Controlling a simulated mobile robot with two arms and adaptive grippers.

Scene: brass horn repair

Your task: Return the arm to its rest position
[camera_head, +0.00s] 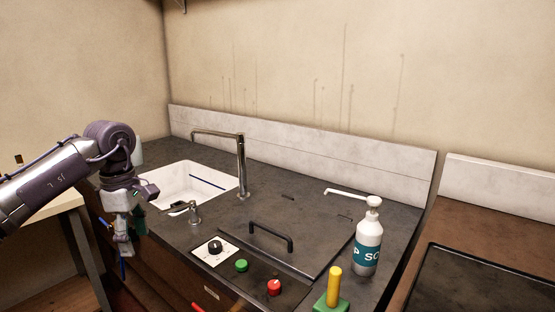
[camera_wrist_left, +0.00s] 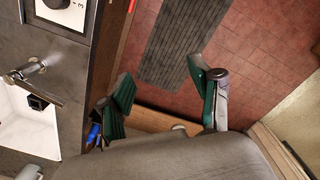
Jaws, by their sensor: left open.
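My left arm (camera_head: 45,190) comes in from the left in the head view, with its elbow-like purple joint raised. My left gripper (camera_head: 130,240) hangs down at the front left of the counter, before the sink. In the left wrist view its two green-padded fingers (camera_wrist_left: 160,85) are spread apart with nothing between them. Red floor tiles and a dark ribbed mat (camera_wrist_left: 180,45) show beyond the fingers. My right gripper is not in view.
The dark counter (camera_head: 300,205) holds a white sink (camera_head: 175,185), a tall faucet (camera_head: 241,165), a handled lid (camera_head: 270,236), a knob panel (camera_head: 214,250), green (camera_head: 241,265) and red (camera_head: 274,287) buttons, a pump bottle (camera_head: 368,245) and a yellow-handled tool (camera_head: 334,285). A wooden table (camera_head: 50,207) stands at left.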

